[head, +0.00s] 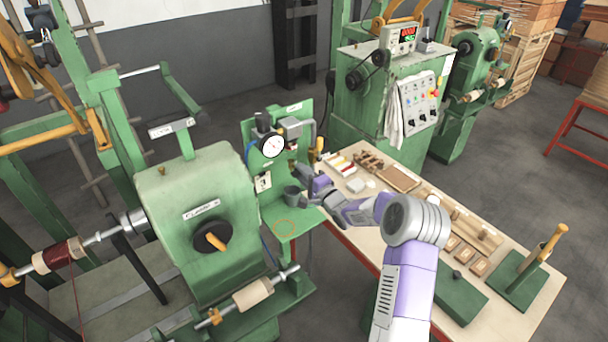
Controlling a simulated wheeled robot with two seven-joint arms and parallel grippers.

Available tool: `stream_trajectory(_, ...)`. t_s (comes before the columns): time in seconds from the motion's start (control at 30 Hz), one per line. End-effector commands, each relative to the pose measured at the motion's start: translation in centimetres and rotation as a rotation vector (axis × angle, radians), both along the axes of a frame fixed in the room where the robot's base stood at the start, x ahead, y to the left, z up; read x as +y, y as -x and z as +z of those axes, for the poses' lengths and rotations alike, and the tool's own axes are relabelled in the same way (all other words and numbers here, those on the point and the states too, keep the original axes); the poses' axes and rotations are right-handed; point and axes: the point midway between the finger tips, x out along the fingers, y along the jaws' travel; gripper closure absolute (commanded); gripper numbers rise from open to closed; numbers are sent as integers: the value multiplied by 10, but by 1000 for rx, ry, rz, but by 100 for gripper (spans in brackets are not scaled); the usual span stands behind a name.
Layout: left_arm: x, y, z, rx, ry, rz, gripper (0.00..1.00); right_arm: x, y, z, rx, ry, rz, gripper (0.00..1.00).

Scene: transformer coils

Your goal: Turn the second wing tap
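A green panel (307,108) stands behind the green winding machine, with a round white gauge (272,146) and a grey box-shaped fitting (291,126) on it. Small brass and dark fittings (292,147) sit below the grey box; they are too small for me to tell which is a wing tap. My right gripper (304,174) reaches in from the right, close in front of the panel's right side, below these fittings. Its fingers are small and partly merge with the parts behind, so I cannot tell its opening or any contact. A dark grey cup (291,195) stands just below it. My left gripper is not in view.
The green winding machine (188,190) with a dark crank hub (212,236) fills the left. A pale workbench (352,236) with trays, wooden blocks and a green stand (518,283) lies under and right of my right arm. A green control cabinet (362,110) stands behind.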

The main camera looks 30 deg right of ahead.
Motion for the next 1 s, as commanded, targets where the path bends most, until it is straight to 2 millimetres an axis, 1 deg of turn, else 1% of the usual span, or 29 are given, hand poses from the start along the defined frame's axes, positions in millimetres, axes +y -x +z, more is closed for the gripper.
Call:
stream_trajectory(0.27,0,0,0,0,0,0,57,-1,0,0,0,2,-2,61)
stream_trajectory(0.37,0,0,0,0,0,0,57,-2,4,0,0,2,-3,61)
stream_trajectory(0.47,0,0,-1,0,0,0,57,-3,14,0,0,2,-4,61)
stream_trajectory(0.7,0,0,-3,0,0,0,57,-6,52,0,1,2,-4,61)
stream_trajectory(0.8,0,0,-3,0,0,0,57,-7,65,0,1,2,-3,61)
stream_trajectory(0.9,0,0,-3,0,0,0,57,-7,73,0,1,1,-2,61)
stream_trajectory(1.0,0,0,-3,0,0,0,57,-7,76,0,0,2,-1,61)
